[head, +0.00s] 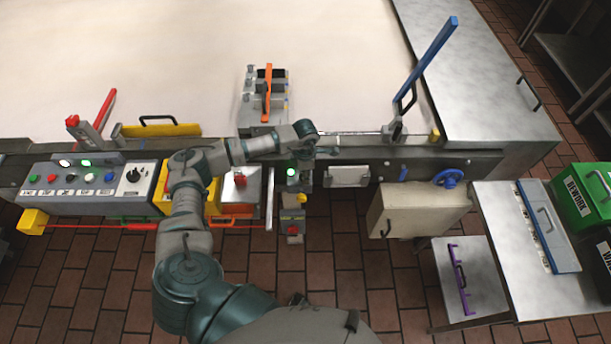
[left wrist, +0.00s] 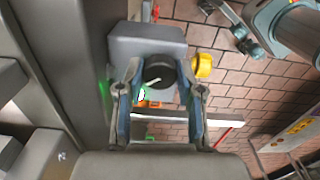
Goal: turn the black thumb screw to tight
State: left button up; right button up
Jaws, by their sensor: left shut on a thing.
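The black thumb screw (left wrist: 160,73) is a round dark knob with a white mark across its face. It shows in the left wrist view in front of a grey block (left wrist: 146,42). My left gripper (left wrist: 161,90) has its two fingers on either side of the screw and is shut on it. In the head view my left arm reaches over the conveyor's front rail, and its wrist hides the screw. My right gripper is in neither view.
A yellow knob (left wrist: 203,66) sits close to the right of the fingers. In the head view a lit green lamp (head: 291,172) is left below the wrist. The cream belt (head: 200,45) behind is mostly clear.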

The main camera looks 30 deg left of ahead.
pick_arm(q)
jog(key=shift+w+m+b, duration=0.1)
jog(key=shift+m+b, duration=0.4)
jog(key=shift+m, duration=0.4)
jog(key=m+b, duration=0.2)
jog(key=m, duration=0.2)
jog(key=shift+m, duration=0.3)
jog(key=shift+r+m+b, duration=0.15)
jog(key=shift+m+b, duration=0.45)
jog(key=shift+m, duration=0.1)
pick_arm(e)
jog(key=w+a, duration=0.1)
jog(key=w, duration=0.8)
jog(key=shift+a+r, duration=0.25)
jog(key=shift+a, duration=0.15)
pick_arm(q)
jog(key=o, duration=1.1)
jog(key=shift+c, duration=0.2)
jog(key=shift+o, duration=0.5)
notch_tip(320, 180, up, 12)
jog(key=shift+a, duration=0.15)
